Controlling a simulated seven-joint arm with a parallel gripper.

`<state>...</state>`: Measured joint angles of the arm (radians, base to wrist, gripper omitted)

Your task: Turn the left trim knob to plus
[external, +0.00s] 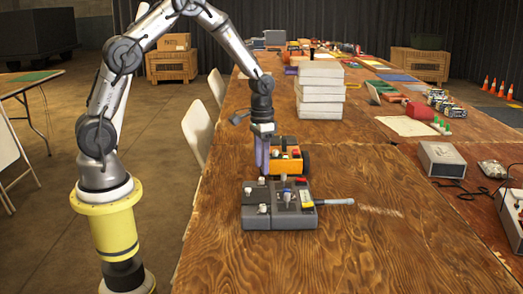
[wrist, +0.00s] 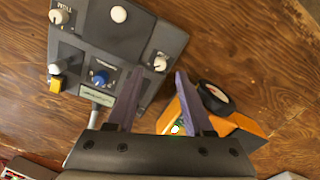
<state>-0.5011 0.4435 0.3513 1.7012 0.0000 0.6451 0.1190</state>
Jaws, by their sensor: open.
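A dark grey control box (external: 262,222) with several knobs stands on the wooden table; it fills the upper left of the wrist view (wrist: 80,42). One white knob (wrist: 58,16) sits at its far left corner in that view, beside lettering I cannot read surely. Another white knob (wrist: 160,63) is at its right side, close to my fingertips. A blue knob (wrist: 100,76) and a white domed button (wrist: 119,14) are also on it. I cannot tell which knob is the left trim one. My gripper (external: 263,168) is open and empty, pointing down near the box's far edge.
An orange box (external: 287,150) stands just behind the control box, with a black roll (wrist: 214,96) beside it. A grey-handled lead (external: 338,201) extends right from the control box. White stacked blocks (external: 320,92) stand farther back. The table's front is clear.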

